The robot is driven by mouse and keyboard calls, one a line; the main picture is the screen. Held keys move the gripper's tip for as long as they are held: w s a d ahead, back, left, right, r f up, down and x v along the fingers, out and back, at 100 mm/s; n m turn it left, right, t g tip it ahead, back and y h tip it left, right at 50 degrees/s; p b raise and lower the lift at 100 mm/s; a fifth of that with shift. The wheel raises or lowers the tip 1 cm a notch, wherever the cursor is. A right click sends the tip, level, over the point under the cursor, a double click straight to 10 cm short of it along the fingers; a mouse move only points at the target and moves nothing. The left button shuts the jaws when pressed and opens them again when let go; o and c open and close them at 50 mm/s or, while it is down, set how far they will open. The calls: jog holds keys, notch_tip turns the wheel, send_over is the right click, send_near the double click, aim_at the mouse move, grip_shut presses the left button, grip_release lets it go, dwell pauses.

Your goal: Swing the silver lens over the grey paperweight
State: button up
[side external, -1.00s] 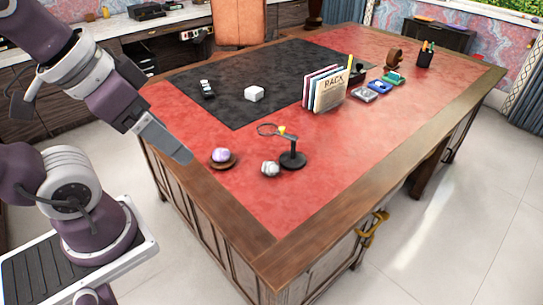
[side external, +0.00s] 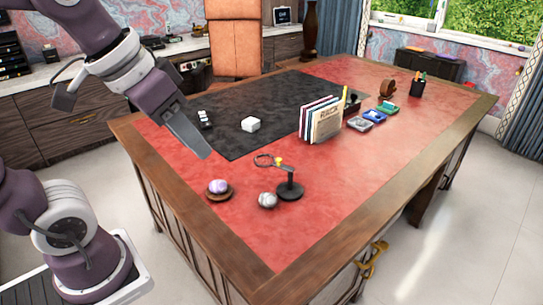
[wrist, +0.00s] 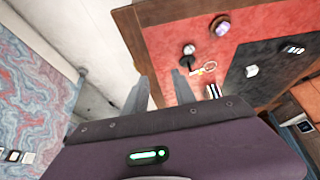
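The silver lens is a round ring (side external: 264,160) on a short arm with a yellow part, on a black stand (side external: 289,190). The ring points left of the stand, towards the desk's middle, and is not above the grey paperweight (side external: 267,200). That paperweight sits on the red leather just left of the stand's base. The lens ring also shows in the wrist view (wrist: 210,66). My gripper (side external: 206,155) is in the air, left of the lens and apart from it. In the wrist view its two fingers (wrist: 160,90) are spread with nothing between them.
A purple paperweight on a wooden dish (side external: 218,195) is left of the grey one. A white block (side external: 251,124) and a dark remote-like item (side external: 205,119) lie on the black mat. Upright books (side external: 320,120) stand behind the lens. The red leather right of the stand is clear.

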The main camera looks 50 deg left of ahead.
jog(key=shift+n+g, duration=0.3)
jog(key=w+a, duration=0.1)
jog(key=w, duration=0.4)
jog(key=w+a+r, duration=0.1)
jog(key=w+a, duration=0.1)
jog(key=w, duration=0.2)
jog(key=w+a, duration=0.1)
jog(key=w, duration=0.4)
jog(key=shift+w+a+r, duration=0.15)
jog(key=shift+w+a, duration=0.05)
jog(key=shift+w, duration=0.1)
grip_shut()
send_over(274, 161)
jog(key=s+d, duration=0.2)
jog(key=d, duration=0.1)
notch_tip(274, 161, down, 10)
jog(key=f, duration=0.1)
jog(key=w+a+f+g, duration=0.1)
jog(key=w+a+f, duration=0.25)
jog(key=f, duration=0.65)
jog(key=w+a+f, duration=0.3)
jog(key=w+f, duration=0.2)
jog(key=f, duration=0.5)
jog(key=shift+y, duration=0.3)
jog(key=s, duration=0.4)
jog(key=shift+r, duration=0.4)
jog(key=shift+s, duration=0.1)
